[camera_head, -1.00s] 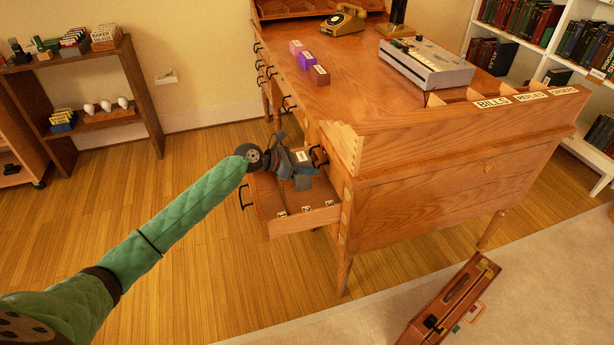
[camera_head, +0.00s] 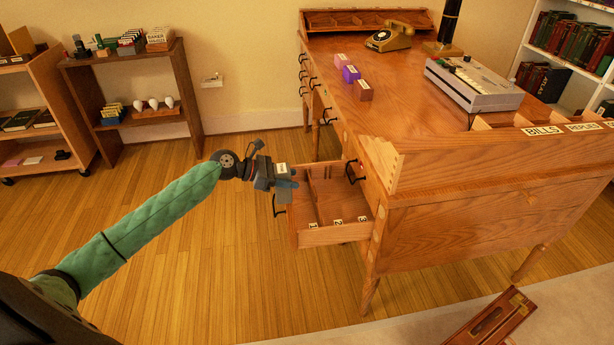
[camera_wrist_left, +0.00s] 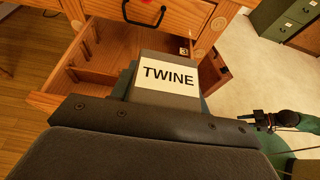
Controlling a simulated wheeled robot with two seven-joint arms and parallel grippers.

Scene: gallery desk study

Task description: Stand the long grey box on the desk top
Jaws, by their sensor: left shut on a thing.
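The long grey box shows in the left wrist view (camera_wrist_left: 165,56) with a white TWINE label. My left gripper (camera_head: 283,179) is shut on it, beside the left edge of the open drawer (camera_head: 337,234) in the head view. There the box is small and partly hidden by the gripper. The desk top (camera_head: 425,125) is wooden, up and to the right of the gripper. My right gripper (camera_wrist_left: 262,121) shows small at the right of the left wrist view; its jaws are unclear.
The drawer has numbered compartments and looks empty. On the desk stand pink, purple and brown blocks (camera_head: 351,75), a telephone (camera_head: 390,37) and a grey machine (camera_head: 475,85). The desk top's near middle is clear. An open brown case (camera_head: 488,325) lies at the lower right.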

